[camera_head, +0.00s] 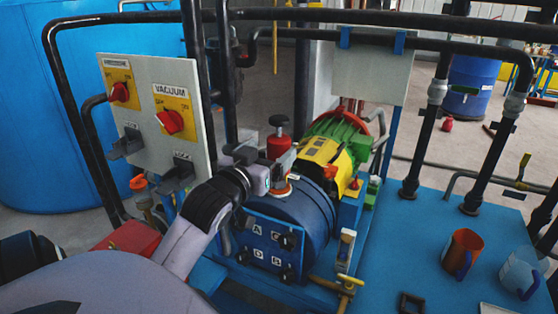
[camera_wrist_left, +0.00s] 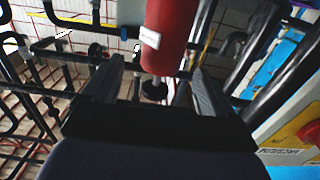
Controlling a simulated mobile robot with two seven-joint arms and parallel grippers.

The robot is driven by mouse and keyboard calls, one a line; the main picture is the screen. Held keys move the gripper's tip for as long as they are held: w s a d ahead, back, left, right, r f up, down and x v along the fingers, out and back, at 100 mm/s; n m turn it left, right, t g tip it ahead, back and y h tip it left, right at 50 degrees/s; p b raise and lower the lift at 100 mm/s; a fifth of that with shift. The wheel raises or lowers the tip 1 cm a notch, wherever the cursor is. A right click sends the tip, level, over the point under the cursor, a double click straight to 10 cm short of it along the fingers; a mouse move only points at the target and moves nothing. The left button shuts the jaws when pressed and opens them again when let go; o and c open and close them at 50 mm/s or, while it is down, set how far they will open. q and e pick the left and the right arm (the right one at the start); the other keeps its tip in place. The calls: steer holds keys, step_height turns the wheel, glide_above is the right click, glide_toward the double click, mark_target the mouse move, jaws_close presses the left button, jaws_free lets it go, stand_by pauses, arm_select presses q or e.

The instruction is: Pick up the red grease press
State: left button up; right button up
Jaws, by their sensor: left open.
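The red grease press (camera_head: 279,146) stands upright on the blue pump housing (camera_head: 290,222), with a dark knob on top. My left gripper (camera_head: 284,172) reaches in from the left and is right at the press, covering part of its lower body. In the left wrist view the red press (camera_wrist_left: 165,36) shows between and beyond the two open fingers of my left gripper (camera_wrist_left: 160,80). A white label is on its side. I cannot tell whether either finger touches it. My right gripper is not in view.
A grey panel (camera_head: 187,80) with red vacuum and pressure knobs stands close at left. A yellow-green motor (camera_head: 332,142) sits just behind the press. Dark pipes (camera_head: 350,18) cross above. An orange mug (camera_head: 464,252) and a pale mug (camera_head: 521,272) stand on the blue surface at right.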

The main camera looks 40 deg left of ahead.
mark_target(282, 138)
arm_select(q)
steer(key=shift+w+a+r, duration=0.15)
steer(key=shift+w+r, duration=0.15)
steer(key=shift+p+x, duration=0.45)
steer(key=shift+x, duration=2.8)
steer(key=shift+f, duration=0.2)
steer(key=c, duration=1.4)
steer(key=shift+r, duration=0.1)
steer(key=shift+c, duration=0.8)
